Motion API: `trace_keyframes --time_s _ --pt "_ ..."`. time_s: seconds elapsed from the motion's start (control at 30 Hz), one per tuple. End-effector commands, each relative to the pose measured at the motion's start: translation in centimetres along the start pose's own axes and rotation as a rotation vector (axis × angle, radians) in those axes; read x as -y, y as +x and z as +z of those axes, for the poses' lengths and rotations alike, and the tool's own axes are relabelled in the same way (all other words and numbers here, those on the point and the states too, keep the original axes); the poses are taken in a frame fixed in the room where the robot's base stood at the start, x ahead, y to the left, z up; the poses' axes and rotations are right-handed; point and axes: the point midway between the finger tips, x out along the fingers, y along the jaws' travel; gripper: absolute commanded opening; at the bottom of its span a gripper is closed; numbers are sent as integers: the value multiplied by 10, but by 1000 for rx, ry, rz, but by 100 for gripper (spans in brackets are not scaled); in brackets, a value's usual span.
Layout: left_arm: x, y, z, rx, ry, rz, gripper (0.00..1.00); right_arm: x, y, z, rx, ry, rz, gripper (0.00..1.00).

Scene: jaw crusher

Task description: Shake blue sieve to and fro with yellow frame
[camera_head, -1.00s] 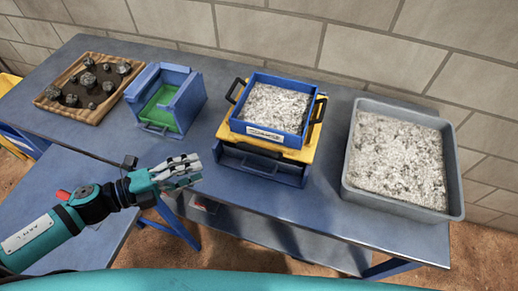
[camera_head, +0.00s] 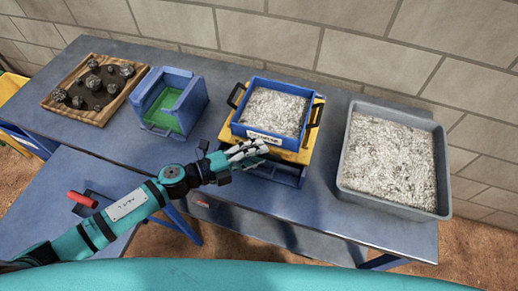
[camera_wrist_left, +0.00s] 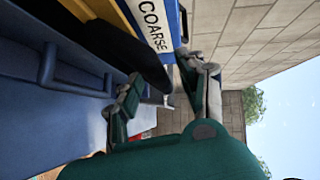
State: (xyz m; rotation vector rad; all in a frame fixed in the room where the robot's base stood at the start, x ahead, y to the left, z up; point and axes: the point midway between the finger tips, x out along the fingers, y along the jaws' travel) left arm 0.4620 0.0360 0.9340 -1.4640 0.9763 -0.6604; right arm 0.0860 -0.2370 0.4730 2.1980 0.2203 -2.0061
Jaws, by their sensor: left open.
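The blue sieve (camera_head: 289,146) holds grey-white gravel and has black handles at its left and right. It sits on the yellow frame (camera_head: 300,157), above a blue base. In the left wrist view the sieve's label (camera_wrist_left: 150,22) reads "COARSE", and the yellow frame (camera_wrist_left: 138,10) shows beside it. A dark rounded bar (camera_wrist_left: 125,55) lies below the frame there. My left gripper (camera_head: 247,153) is open at the front of the sieve and frame. Its fingers (camera_wrist_left: 170,92) show apart near the bar; contact cannot be told. My right gripper is out of view.
A grey tray of gravel (camera_head: 345,180) stands right of the sieve. A blue box with a green floor (camera_head: 161,118) and a wooden tray of dark rocks (camera_head: 98,117) stand left. A red object (camera_head: 82,199) is at the lower left. A block wall stands behind.

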Motion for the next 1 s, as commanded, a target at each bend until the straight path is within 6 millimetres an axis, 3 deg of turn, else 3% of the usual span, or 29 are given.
trace_keyframes --time_s 0.4,0.7,1.0 --pt "0 10 0 0 0 0 40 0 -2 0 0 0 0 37" --pt "0 10 0 0 0 1 2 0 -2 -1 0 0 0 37" --pt "-1 9 0 0 1 3 0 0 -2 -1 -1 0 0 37"
